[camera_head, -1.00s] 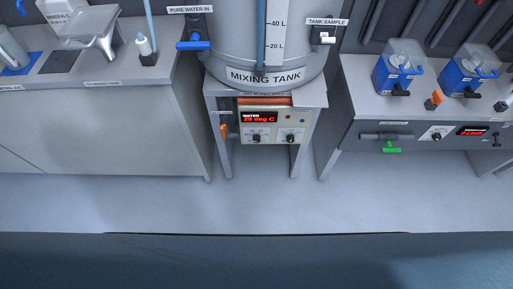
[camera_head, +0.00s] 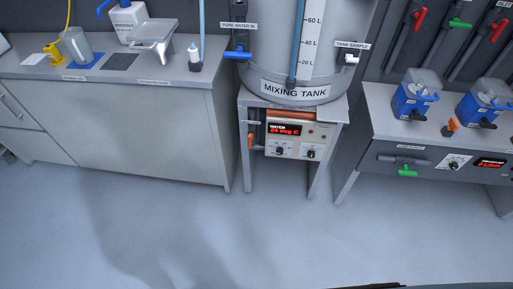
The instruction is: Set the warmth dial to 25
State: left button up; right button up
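A control panel (camera_head: 296,139) sits under the mixing tank (camera_head: 300,55), between the legs of its stand. Its red display (camera_head: 285,130) reads "WATER" and what looks like 29 deg C. Two black dials show on the panel, a left dial (camera_head: 280,151) and a right dial (camera_head: 311,153). Their labels are too small to read, so I cannot tell which is the warmth dial. Neither of my grippers is in view, and nothing touches the panel.
A grey counter (camera_head: 150,105) with a scale and bottles stands left. A bench (camera_head: 385,135) with blue-based containers (camera_head: 413,105) stands right. An orange handle (camera_head: 251,141) is beside the panel. The floor (camera_head: 270,230) in front is clear.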

aim_at(280, 151)
jog(key=u, duration=0.3)
jog(key=i, duration=1.25)
jog(key=z, duration=0.7)
